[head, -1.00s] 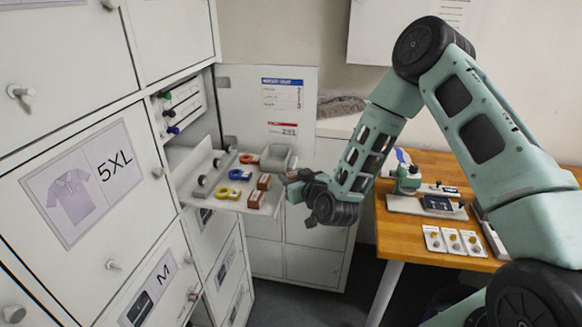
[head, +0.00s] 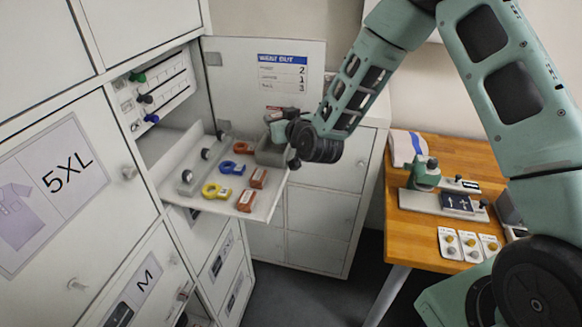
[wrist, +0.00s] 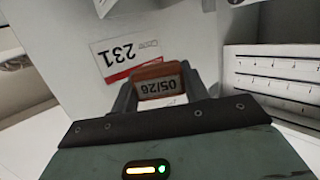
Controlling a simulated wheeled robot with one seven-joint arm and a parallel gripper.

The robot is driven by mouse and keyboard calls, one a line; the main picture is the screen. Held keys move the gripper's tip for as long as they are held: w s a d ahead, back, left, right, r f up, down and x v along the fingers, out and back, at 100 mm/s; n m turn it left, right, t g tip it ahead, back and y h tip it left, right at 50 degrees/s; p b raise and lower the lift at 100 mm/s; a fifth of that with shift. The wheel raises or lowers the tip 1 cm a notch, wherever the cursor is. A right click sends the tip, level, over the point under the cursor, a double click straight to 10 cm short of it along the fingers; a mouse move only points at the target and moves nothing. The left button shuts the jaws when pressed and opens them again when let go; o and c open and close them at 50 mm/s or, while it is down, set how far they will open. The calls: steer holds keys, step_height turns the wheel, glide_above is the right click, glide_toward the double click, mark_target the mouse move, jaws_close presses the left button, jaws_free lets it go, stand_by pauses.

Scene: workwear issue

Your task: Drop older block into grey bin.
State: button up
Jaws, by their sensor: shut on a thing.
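The held block cannot be made out there. Two similar orange-brown blocks, one (head: 259,177) nearer the bin and one (head: 245,201) at the front edge, lie on the shelf. Their labels are too small to read. The inside of the bin is hidden.
On the white shelf (head: 202,213) lie red (head: 243,148), blue (head: 231,168) and yellow (head: 219,192) rings beside black-ended pegs. An open cabinet door (head: 235,95) with notices stands behind. A wooden table (head: 412,238) with a press and small cards is at right.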

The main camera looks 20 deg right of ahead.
steer(key=shift+f+b, duration=1.25)
steer(key=shift+f, duration=1.35)
steer(key=o, duration=1)
steer(key=shift+o, duration=0.2)
steer(key=p+v, duration=0.7)
steer(key=v, duration=1)
steer(key=shift+s+p, duration=0.2)
steer(key=shift+p, duration=0.2)
